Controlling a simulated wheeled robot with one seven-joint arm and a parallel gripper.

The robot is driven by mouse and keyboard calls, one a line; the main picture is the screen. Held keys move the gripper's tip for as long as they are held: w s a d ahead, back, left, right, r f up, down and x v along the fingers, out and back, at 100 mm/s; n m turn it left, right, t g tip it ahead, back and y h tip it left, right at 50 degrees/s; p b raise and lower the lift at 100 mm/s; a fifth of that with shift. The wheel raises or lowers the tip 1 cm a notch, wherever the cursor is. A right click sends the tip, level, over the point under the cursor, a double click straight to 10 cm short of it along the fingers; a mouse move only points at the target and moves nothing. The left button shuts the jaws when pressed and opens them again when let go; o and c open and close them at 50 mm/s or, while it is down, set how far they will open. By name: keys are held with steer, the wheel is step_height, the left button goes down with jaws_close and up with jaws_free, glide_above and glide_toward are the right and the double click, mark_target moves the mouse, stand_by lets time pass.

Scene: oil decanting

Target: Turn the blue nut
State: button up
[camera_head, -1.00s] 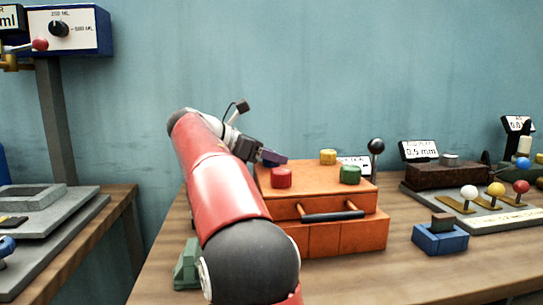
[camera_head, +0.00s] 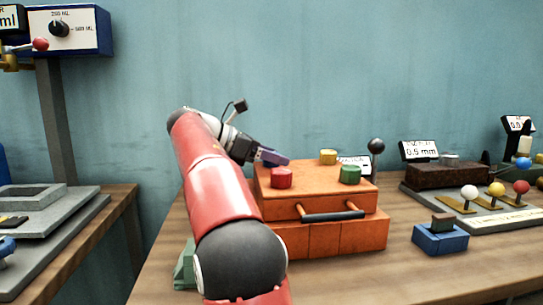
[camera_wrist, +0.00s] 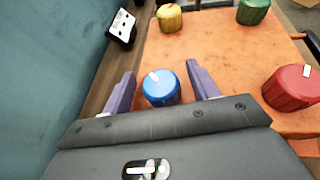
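The blue nut (camera_wrist: 160,88) stands on the top of the orange box (camera_wrist: 215,60). It is a ribbed round knob with a white mark on its top. In the wrist view my gripper (camera_wrist: 157,72) is open, with one purple finger on each side of the nut and a gap visible on both sides. In the head view my gripper (camera_head: 272,157) is at the back left corner of the orange box (camera_head: 320,186), and only a little of the blue nut (camera_head: 270,164) shows below the fingers.
On the box top also stand a red nut (camera_head: 281,178), a yellow nut (camera_head: 328,157) and a green nut (camera_head: 350,174). A black handle (camera_head: 333,216) is on the box front. A small sign (camera_wrist: 121,27) stands behind the box near the wall. A blue block (camera_head: 440,239) sits right on the table.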

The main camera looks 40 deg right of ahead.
steer(key=v, duration=0.7)
steer(key=shift+a+r, duration=0.15)
steer(key=shift+a, duration=0.2)
steer(key=shift+w, duration=0.15)
